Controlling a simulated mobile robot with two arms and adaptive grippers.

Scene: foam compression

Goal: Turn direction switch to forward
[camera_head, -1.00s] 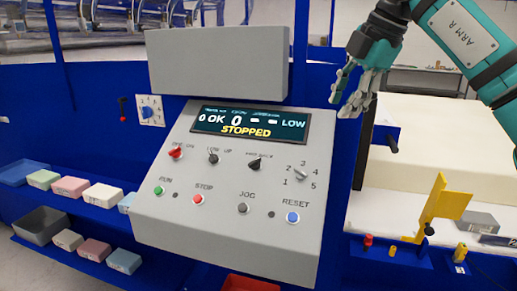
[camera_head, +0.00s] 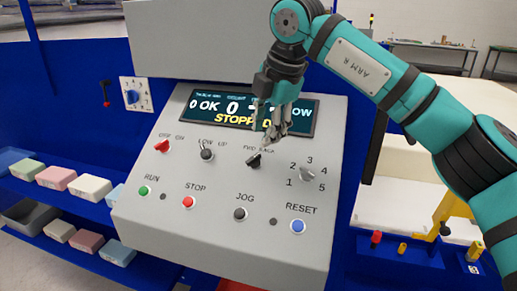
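The direction switch (camera_head: 254,161) is a black knob under the label FWD BACK on the sloping grey control panel (camera_head: 215,250). Which way its lever points is too small to tell. My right gripper (camera_head: 273,137) hangs from the teal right arm with its fingers down, just above and slightly right of the switch. It covers part of the display (camera_head: 212,107), which reads STOPPED. Whether the fingers touch the panel or are apart or together is unclear. My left gripper is not in view.
A red OFF/ON switch (camera_head: 162,146), a LOW/UP switch (camera_head: 207,154) and a numbered selector (camera_head: 307,174) flank the direction switch. RUN (camera_head: 145,190), STOP (camera_head: 188,202), JOG (camera_head: 240,214) and RESET (camera_head: 298,226) buttons sit below. Coloured blocks lie on blue shelves at left.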

